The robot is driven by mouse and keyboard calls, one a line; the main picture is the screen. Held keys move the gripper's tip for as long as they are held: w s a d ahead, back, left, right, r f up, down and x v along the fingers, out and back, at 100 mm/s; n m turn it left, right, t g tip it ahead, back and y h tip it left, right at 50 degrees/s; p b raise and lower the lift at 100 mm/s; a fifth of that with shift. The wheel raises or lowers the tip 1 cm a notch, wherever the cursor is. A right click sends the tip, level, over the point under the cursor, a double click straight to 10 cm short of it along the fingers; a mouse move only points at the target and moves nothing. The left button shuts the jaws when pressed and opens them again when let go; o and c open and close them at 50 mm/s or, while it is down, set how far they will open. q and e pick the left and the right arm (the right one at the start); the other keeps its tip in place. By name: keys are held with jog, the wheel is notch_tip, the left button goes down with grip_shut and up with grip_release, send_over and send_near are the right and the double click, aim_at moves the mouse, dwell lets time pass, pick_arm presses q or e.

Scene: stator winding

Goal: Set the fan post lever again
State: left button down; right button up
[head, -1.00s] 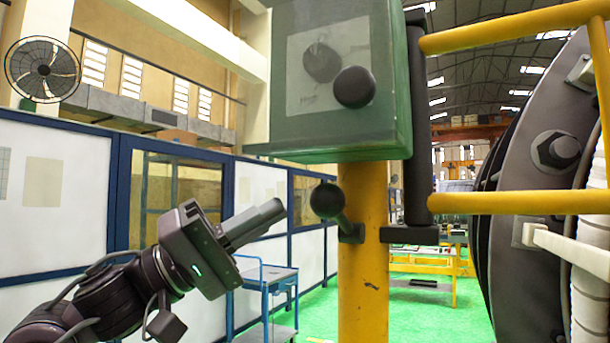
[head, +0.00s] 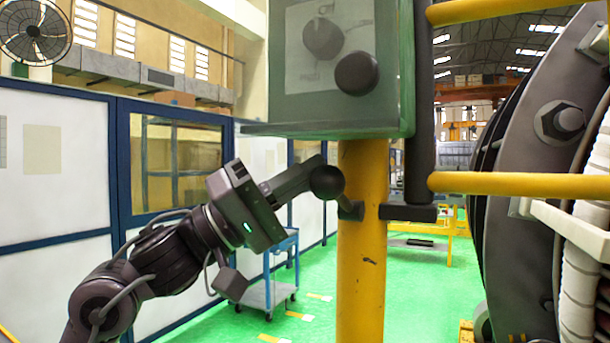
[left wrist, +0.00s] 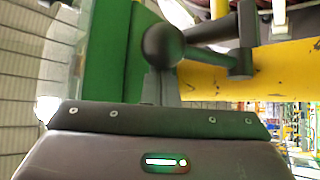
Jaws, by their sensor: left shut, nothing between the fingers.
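The fan post lever is a short dark arm with a round ball knob (head: 326,182), mounted on the yellow post (head: 362,250) below the green control box (head: 340,118). My left gripper (head: 312,172) is shut and empty, its fingertips at the knob's left side; the head view does not settle whether they touch. In the left wrist view the knob (left wrist: 163,46) lies just beyond the fingers, with its arm running right to the yellow post (left wrist: 285,68). My right gripper is not in view.
The green box carries a dial (head: 323,38) and a black round button (head: 356,73). Yellow rails (head: 515,184) and a large dark stator ring (head: 530,190) stand to the right. A blue cart (head: 268,290) stands behind my left arm. A wall fan (head: 35,32) hangs at upper left.

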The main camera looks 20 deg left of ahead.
pick_arm(q)
notch_tip(320, 180, down, 9)
jog(key=m+g+h+b, duration=0.7)
jog(key=m+g+b, duration=0.3)
jog(key=m+g, duration=0.5)
jog(key=shift+s+m+g+h+b, duration=0.3)
jog(key=shift+s+m+g+b, duration=0.15)
jog(key=shift+m, duration=1.95)
